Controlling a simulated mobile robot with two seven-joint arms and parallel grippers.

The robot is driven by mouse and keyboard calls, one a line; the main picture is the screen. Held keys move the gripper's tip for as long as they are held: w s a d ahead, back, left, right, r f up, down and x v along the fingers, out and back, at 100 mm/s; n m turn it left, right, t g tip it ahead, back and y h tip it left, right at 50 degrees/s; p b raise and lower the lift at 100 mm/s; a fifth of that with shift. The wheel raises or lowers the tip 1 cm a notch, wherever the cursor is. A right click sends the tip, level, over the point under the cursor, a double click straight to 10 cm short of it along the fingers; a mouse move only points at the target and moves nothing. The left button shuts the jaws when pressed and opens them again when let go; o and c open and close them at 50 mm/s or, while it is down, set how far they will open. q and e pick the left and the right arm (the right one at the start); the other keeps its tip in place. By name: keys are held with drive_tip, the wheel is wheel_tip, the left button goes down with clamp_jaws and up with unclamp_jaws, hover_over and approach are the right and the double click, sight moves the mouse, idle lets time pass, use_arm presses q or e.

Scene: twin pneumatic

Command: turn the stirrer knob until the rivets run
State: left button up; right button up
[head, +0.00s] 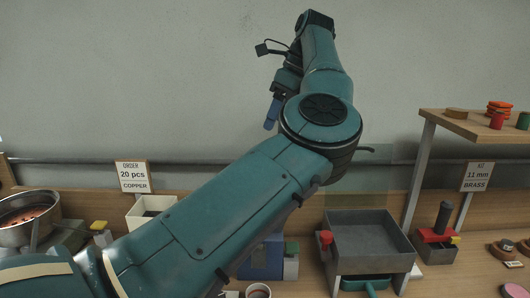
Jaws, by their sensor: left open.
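My left arm crosses the view from the lower left. Its gripper (271,114) hangs high in front of the wall, blue fingers pointing down, open and apart from everything on the bench. A grey open-topped hopper (390,246) stands at the right of centre. I cannot tell for sure that this is the stirrer knob. A metal bowl (18,236) at the left edge holds copper-coloured pieces (32,214), too small to tell apart clearly. My right gripper is not in view.
My left arm hides much of the bench centre, including part of a blue device (262,262). A wooden shelf (475,122) with coloured parts stands at right. A dark lever with a red base (440,234) is right of the hopper. A copper order card (133,176) stands at left.

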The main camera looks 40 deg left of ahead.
use_arm(q)
drive_tip(key=x, duration=0.9)
drive_tip(key=shift+a+f, duration=0.35)
drive_tip(key=shift+f, duration=0.35)
drive_tip(key=shift+c, duration=0.6)
drive_tip(key=c, duration=0.8)
drive_tip(key=shift+c, duration=0.2)
